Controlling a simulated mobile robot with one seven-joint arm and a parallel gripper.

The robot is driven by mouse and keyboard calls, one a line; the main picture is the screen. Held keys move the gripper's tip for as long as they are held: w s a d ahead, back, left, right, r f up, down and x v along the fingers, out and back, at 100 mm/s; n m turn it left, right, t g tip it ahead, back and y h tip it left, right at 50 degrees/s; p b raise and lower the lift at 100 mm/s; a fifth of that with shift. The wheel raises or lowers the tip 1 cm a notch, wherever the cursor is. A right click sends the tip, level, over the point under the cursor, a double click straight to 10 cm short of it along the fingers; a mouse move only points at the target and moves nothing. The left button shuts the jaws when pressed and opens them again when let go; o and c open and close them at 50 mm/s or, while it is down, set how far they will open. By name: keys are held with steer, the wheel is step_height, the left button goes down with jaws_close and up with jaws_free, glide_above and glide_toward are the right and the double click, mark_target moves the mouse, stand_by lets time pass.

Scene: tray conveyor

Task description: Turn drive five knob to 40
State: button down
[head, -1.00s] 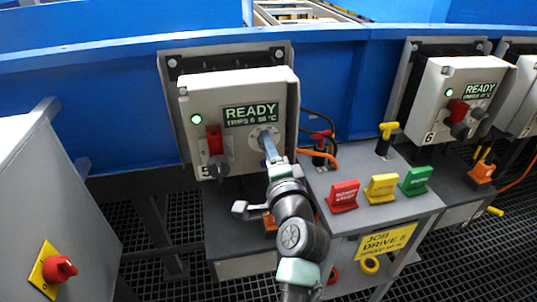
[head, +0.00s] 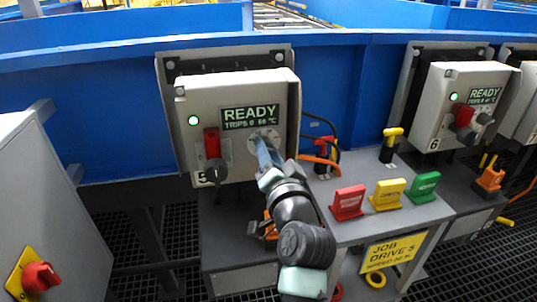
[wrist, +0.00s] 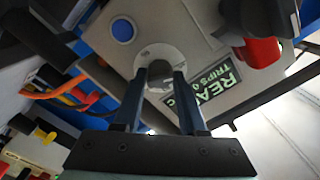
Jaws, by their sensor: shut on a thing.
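The drive five box (head: 190,84), marked 5, has a lit READY display (head: 251,117) and a green lamp. A pale round dial (head: 257,132) sits below the display at its right side. My gripper (head: 262,143) reaches up to this dial and covers most of it. In the wrist view, the two fingers of my gripper (wrist: 163,76) are shut on a small dark knob (wrist: 158,68) in the middle of the pale dial plate (wrist: 152,50). The dial's scale and the knob's pointer are too small or hidden to read.
A red switch (head: 211,143) and a dark rotary handle (head: 216,172) sit left of the dial. A grey stand (head: 365,226) at right bears red, yellow and green tags and a yellow job sign (head: 390,249). Cables loop right of the box. Drive six (head: 440,95) stands further right.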

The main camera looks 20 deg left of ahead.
steer(key=shift+f, duration=0.1)
stand_by(0.3)
steer(key=c, duration=0.5)
jaws_free()
steer(key=p+v, duration=0.1)
steer(key=v, duration=1.2)
steer(key=shift+p, duration=0.4)
